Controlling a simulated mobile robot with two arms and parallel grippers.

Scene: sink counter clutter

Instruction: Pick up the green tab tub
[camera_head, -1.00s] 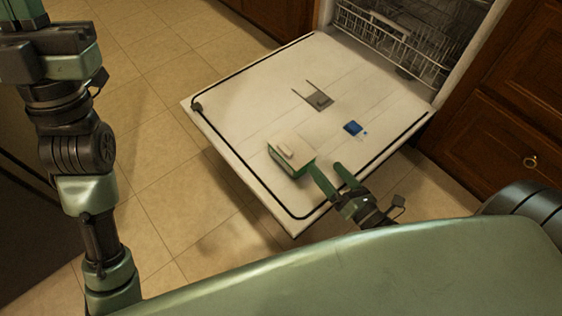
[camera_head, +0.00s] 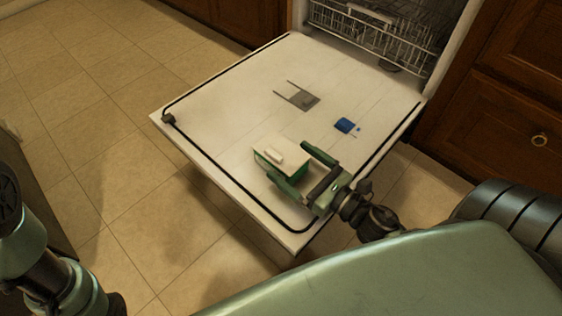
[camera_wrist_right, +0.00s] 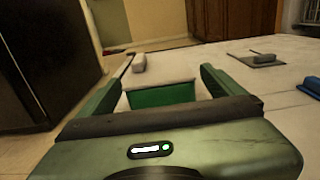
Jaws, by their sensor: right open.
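The green tab tub (camera_head: 278,157), a green box with a pale top bearing a small raised light piece, stands on the open dishwasher door (camera_head: 210,110). It also shows in the right wrist view (camera_wrist_right: 162,94), straight ahead between the fingers. My right gripper (camera_head: 289,164) is open, with one finger on each side of the tub's near part. I cannot tell whether the fingers touch it. The gripper body hides part of the tub's near side. My left gripper is out of view; only part of the left arm shows at lower left.
A blue object (camera_head: 345,125) lies on the door to the right of the tub. A grey flat fitting (camera_head: 299,97) lies farther back. The dishwasher rack (camera_head: 375,30) is at the back, with wooden cabinets (camera_head: 500,125) at right. The door's left part is clear.

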